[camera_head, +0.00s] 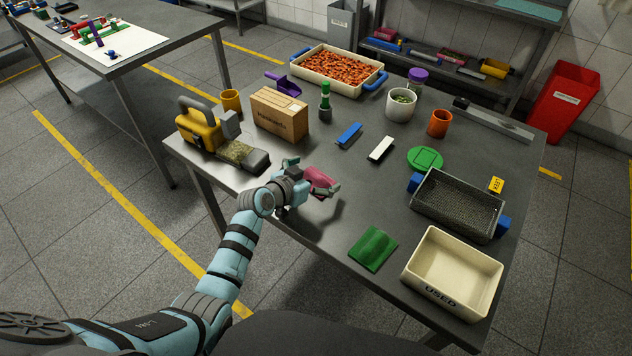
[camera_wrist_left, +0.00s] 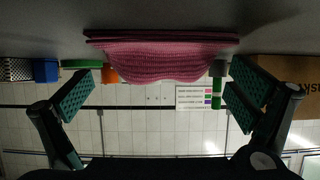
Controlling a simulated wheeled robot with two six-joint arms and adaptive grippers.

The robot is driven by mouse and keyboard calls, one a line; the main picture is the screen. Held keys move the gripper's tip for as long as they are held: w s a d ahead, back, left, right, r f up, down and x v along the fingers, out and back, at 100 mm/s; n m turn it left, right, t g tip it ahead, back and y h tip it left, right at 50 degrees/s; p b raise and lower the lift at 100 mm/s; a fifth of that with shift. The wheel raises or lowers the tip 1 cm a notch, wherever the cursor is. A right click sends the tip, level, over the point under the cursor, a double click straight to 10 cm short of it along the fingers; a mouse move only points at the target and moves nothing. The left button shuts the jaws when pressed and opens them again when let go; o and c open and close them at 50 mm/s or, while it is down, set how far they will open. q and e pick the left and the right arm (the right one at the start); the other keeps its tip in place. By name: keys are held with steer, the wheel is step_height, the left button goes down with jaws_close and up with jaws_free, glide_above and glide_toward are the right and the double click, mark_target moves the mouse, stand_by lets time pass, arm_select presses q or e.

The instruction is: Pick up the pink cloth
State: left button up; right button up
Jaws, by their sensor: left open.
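The pink cloth (camera_head: 321,179) is on the grey table, near its left front edge in the head view. My left gripper (camera_head: 312,177) is right at it, low over the table, and partly hides it. In the left wrist view, which looks upside down, the folded pink cloth (camera_wrist_left: 165,60) is ahead, between the two green-padded fingers (camera_wrist_left: 165,95). The fingers are wide apart, with a gap on each side of the cloth. Whether any fingertip touches it is hard to tell. My right gripper is not in view.
A green cloth (camera_head: 373,249), a cream "USED" tray (camera_head: 410,277) and a dark tray (camera_head: 428,204) lie to the right. Bare table lies between gripper and green cloth.

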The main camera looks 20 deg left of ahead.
mark_target(317, 174)
arm_select(q)
steer(key=shift+w+d+f, duration=0.1)
steer(key=shift+w+f, duration=0.15)
steer(key=shift+w, duration=0.05)
steer(key=shift+s+r, duration=0.1)
steer(key=c, duration=1.2)
steer(key=shift+r, duration=0.1)
steer(key=shift+r+p, duration=0.3)
steer(key=shift+r, duration=0.1)
step_height(317, 174, up, 19)
steer(key=p, duration=0.4)
